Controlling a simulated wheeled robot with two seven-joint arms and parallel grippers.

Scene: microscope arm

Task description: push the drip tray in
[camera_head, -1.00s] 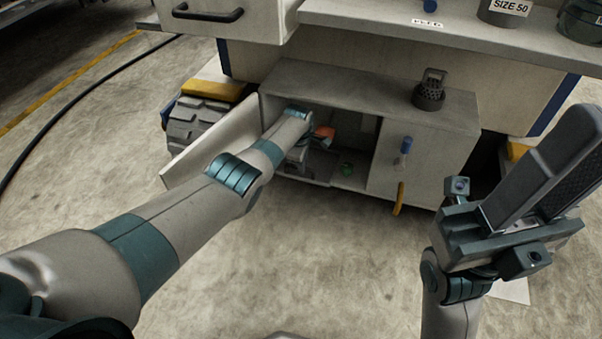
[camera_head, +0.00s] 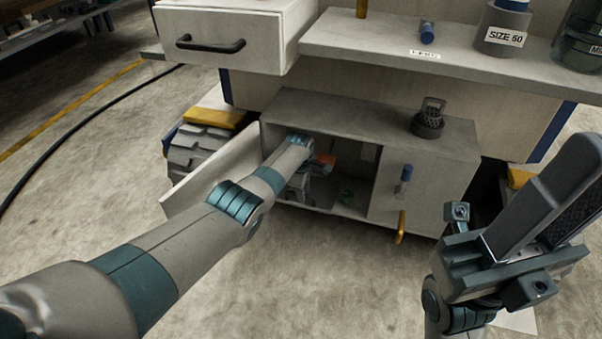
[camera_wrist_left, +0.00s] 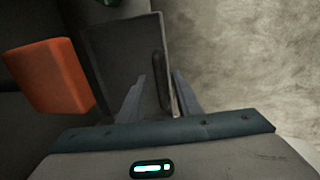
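A shallow grey tray (camera_wrist_left: 122,50), which I take to be the drip tray, shows in the left wrist view with a dark upright bar (camera_wrist_left: 161,80) along its right edge. My left gripper (camera_wrist_left: 160,75) is open, with one finger on each side of this bar. Gaps show beside it; contact is unclear. In the head view my left arm reaches into the open cabinet (camera_head: 420,175), and the left gripper (camera_head: 299,183) is low inside, partly hidden by the forearm. My right gripper (camera_head: 548,195) is raised at the right, away from the cabinet; its finger gap is unclear.
An orange block (camera_wrist_left: 50,75) lies left of the left fingers. The cabinet's open door (camera_head: 215,175) stands left of my forearm. A dark strainer-like part (camera_head: 429,122) sits on the cabinet top. A drawer (camera_head: 220,35) overhangs above. The floor in front is clear.

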